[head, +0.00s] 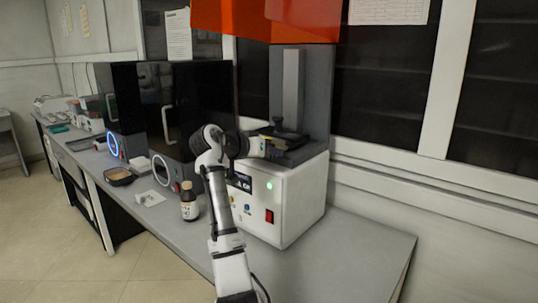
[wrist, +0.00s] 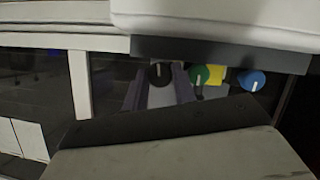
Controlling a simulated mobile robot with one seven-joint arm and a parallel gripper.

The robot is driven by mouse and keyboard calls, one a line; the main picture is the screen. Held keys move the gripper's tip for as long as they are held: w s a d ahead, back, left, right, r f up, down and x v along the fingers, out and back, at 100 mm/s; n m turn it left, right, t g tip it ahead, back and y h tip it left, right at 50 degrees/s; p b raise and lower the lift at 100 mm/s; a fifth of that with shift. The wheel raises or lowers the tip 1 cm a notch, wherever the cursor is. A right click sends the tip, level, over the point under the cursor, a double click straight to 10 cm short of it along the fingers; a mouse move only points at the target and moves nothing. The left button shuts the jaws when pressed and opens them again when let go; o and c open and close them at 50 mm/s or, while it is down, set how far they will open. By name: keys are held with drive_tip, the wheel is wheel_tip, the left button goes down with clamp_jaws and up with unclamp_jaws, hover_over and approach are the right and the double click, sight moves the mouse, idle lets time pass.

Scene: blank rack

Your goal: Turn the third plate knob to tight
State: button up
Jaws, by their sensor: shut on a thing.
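My gripper (head: 268,149) is at the build plate assembly (head: 292,141) on top of the white printer (head: 285,205). In the wrist view its two dark finger pads narrow toward the right, around a blue knob (wrist: 252,81) with a white mark. My gripper looks shut on this blue knob; the exact contact is hard to see. A green knob (wrist: 200,75) with a white mark is left of it, partly behind the upper pad. A black knob (wrist: 160,74) with a near-vertical white mark is further left. I cannot tell which is the third plate knob.
An orange cover (head: 265,18) is raised above the printer. A brown bottle (head: 188,205) stands on the bench to the left, beside black-fronted machines (head: 180,105). The bench's right end (head: 360,250) is clear. A yellow part (wrist: 214,80) is beside the green knob.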

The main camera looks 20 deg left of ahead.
drive_tip(key=shift+m+y, duration=0.6)
drive_tip(key=shift+m, duration=0.1)
drive_tip(key=o, duration=0.7)
drive_tip(key=shift+s+b, duration=0.1)
drive_tip(key=shift+b, duration=0.2)
drive_tip(key=b+v, duration=0.2)
drive_tip(key=v, duration=1.1)
drive_tip(key=shift+s, duration=0.4)
drive_tip(key=shift+a, duration=0.15)
